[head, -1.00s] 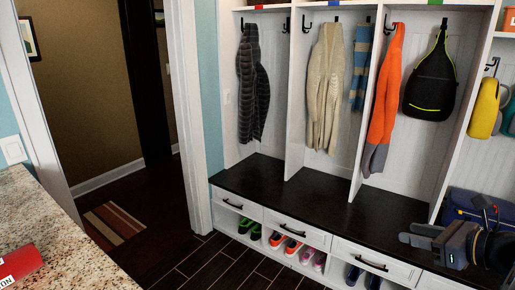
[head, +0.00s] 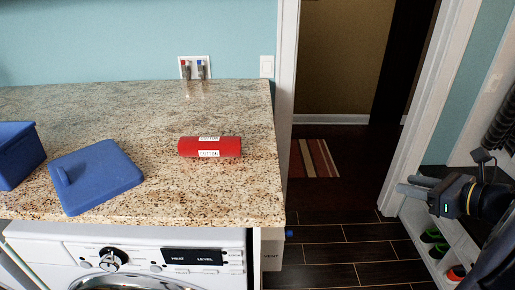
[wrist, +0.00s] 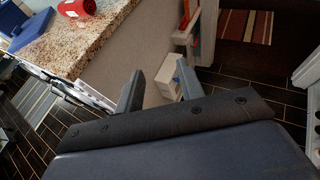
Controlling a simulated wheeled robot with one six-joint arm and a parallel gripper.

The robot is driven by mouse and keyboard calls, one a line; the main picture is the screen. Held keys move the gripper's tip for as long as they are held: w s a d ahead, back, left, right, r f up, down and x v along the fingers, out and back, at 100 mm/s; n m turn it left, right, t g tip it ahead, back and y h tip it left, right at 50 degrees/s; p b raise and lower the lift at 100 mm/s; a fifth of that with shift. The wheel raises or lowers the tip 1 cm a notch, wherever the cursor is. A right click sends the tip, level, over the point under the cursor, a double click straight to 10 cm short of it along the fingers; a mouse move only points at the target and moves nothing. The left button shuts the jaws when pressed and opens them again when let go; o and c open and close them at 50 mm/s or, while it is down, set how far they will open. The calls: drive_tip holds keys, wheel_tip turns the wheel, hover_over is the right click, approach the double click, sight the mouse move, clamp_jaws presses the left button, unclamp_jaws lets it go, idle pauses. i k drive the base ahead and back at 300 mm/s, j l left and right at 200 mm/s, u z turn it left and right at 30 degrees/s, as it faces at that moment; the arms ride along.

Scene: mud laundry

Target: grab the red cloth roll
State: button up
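The red cloth roll (head: 210,147) lies on its side on the granite counter (head: 120,118), near the counter's right end, with white labels on it. In the wrist view the roll (wrist: 76,7) shows at the top left, partly cut off by the picture's edge. My gripper (head: 410,186) is at the right of the head view, out over the floor and well apart from the roll. In the wrist view its two fingers (wrist: 160,84) stand apart with nothing between them.
A blue lid (head: 98,176) and a blue bin (head: 18,155) are left of the roll. A washer (head: 140,260) stands under the counter. A doorway with a striped mat (head: 314,158) and a shoe bench (head: 425,215) are at right.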

sight(202, 146)
drive_tip(key=i+l+u, duration=0.15)
drive_tip(key=u, duration=0.35)
drive_tip(key=i+l+u, duration=0.25)
drive_tip(key=u, duration=0.2)
drive_tip(key=i+l+u, duration=0.1)
drive_tip(key=l+u, duration=0.15)
drive_tip(key=u, duration=0.25)
drive_tip(key=i+l+u, duration=0.1)
drive_tip(key=l+u, duration=0.35)
drive_tip(key=j, duration=0.1)
